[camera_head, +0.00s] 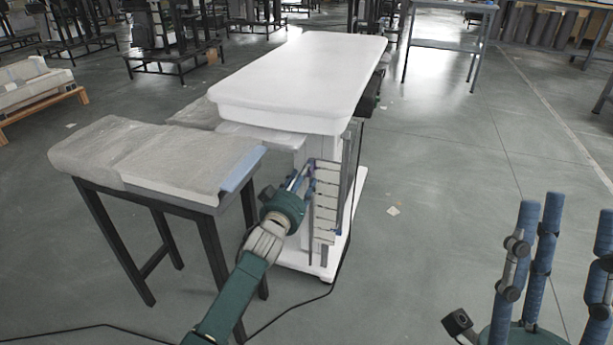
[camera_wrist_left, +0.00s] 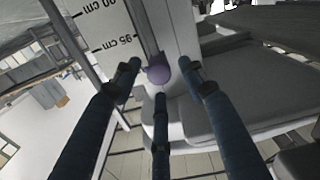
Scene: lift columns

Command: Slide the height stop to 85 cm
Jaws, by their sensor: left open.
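The height stop is a purple knob (camera_wrist_left: 159,72) on a slot beside a white scale (camera_wrist_left: 108,22) in the left wrist view. The upside-down 95 cm mark is close by; another label at the top edge is cut off. The scale (camera_head: 327,198) also shows in the head view on the side of the white lift column. My left gripper (camera_head: 302,180) is at the scale. Its three blue fingers (camera_wrist_left: 159,78) are apart, around the knob; contact is unclear. My right gripper (camera_head: 563,208) has its fingers spread and empty, at the lower right.
A white padded top (camera_head: 305,75) overhangs the column. A dark-legged stand (camera_head: 130,190) with a wrapped white slab is just left of my left arm. A dark cable runs along the column to the floor. The floor on the right (camera_head: 450,190) is mostly clear.

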